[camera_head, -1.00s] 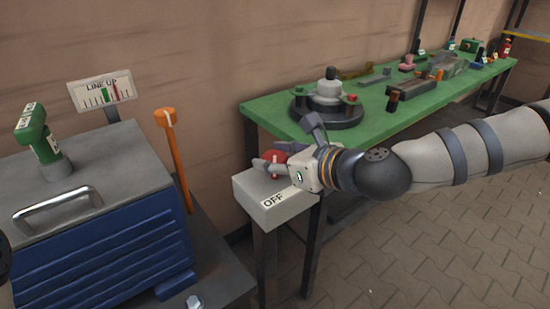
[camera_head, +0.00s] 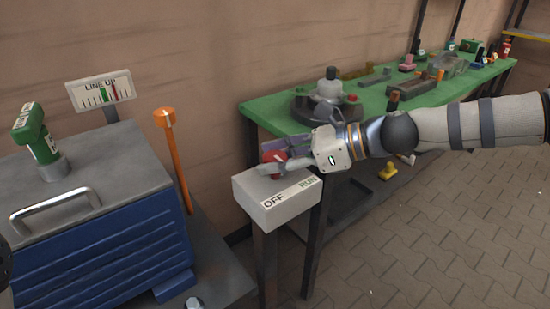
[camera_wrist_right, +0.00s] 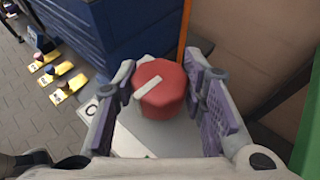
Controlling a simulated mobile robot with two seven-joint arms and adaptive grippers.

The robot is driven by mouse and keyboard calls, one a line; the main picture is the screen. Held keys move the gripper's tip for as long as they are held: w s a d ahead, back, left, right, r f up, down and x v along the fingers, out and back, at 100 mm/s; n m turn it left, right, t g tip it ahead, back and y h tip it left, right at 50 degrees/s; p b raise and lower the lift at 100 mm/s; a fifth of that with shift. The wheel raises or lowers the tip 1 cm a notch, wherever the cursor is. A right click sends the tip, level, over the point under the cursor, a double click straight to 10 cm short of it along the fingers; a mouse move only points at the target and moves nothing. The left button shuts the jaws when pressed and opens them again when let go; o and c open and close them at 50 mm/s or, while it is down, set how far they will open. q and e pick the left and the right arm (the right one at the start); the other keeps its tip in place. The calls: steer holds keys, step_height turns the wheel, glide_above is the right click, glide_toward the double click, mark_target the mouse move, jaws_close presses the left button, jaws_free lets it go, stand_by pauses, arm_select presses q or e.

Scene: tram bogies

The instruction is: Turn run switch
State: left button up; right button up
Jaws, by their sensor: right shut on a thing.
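The run switch is a red knob (camera_head: 273,157) with a white pointer mark, on top of a pale box (camera_head: 262,205) labelled OFF and RUN. In the right wrist view the red knob (camera_wrist_right: 160,88) sits between the two purple-padded fingers, its white bar slanting from lower left to upper right. My right gripper (camera_head: 276,162) is shut on the knob, reaching in from the right. In the right wrist view the right gripper (camera_wrist_right: 166,100) has one finger on each side of it. The fingers hide part of the knob in the head view.
A blue machine (camera_head: 100,240) with a metal handle and green lever (camera_head: 37,135) stands at left. An orange lever (camera_head: 172,155) rises beside it. A LINE UP gauge (camera_head: 100,91) stands behind. A green bench (camera_head: 275,113) holding parts is behind my right arm.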

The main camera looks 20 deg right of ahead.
steer(key=n+g, duration=0.1)
steer(key=n+g+y+b, duration=0.1)
steer(key=g, duration=0.1)
steer(key=shift+w+f+n, duration=0.1)
steer(key=shift+f+n, duration=0.2)
steer(key=shift+n, duration=0.1)
steer(key=n+g+b, duration=0.3)
steer(key=n+g, duration=0.1)
steer(key=g, duration=0.1)
steer(key=shift+f+n+y, duration=0.1)
steer(key=shift+n+y, duration=0.2)
arm_select(q)
steer(key=s+f+g+b, duration=0.2)
steer(key=s+f, duration=0.3)
steer(key=f, duration=0.1)
steer(key=shift+s+f, duration=0.25)
steer(key=shift+s, duration=0.05)
arm_select(e)
steer(key=shift+r+n+g, duration=0.25)
steer(key=shift+n+g, duration=0.55)
steer(key=shift+g, duration=0.3)
steer(key=o, duration=1.2)
steer(key=shift+r, duration=0.1)
